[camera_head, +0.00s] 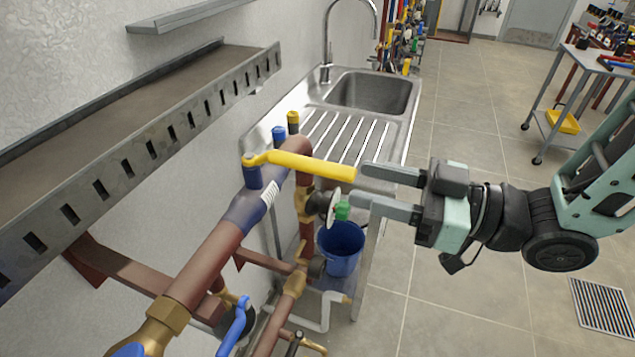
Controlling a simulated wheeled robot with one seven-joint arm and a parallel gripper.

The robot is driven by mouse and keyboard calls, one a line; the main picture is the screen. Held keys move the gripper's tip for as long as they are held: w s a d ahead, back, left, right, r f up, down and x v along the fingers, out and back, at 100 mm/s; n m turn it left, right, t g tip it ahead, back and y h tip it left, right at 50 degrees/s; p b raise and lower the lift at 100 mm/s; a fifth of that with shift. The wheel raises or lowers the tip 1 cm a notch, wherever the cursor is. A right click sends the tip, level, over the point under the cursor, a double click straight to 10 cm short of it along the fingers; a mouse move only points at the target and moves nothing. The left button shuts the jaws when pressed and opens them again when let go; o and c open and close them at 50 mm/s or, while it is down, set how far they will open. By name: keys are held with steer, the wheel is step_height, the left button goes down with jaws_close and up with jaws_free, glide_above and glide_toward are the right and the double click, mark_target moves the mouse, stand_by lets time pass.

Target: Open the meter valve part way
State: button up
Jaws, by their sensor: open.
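A yellow lever handle (312,166) sits on a blue-bodied valve (246,203) in a thick red-brown pipe, and points right, across the pipe. A round white-faced meter (332,208) with a green part (342,210) is just below the lever. The task's meter valve is not labelled, so I cannot tell for sure which valve it is. My gripper (362,183) comes in from the right with its fingers pointing left. It is open and empty. Its upper finger is close to the lever's free end, and its lower finger is near the green part. I cannot tell whether either touches.
A blue bucket (341,250) stands below the meter. A steel sink (372,95) is behind. A slotted metal tray (120,130) runs along the left wall above the pipes. A blue lever (234,325) is at the lower left.

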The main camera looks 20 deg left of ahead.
mark_target(318, 171)
steer(key=a, duration=0.2)
steer(key=a+p, duration=0.1)
steer(key=a, duration=0.2)
steer(key=a+p, duration=0.1)
steer(key=a, duration=0.2)
steer(key=shift+w, duration=0.35)
jaws_close()
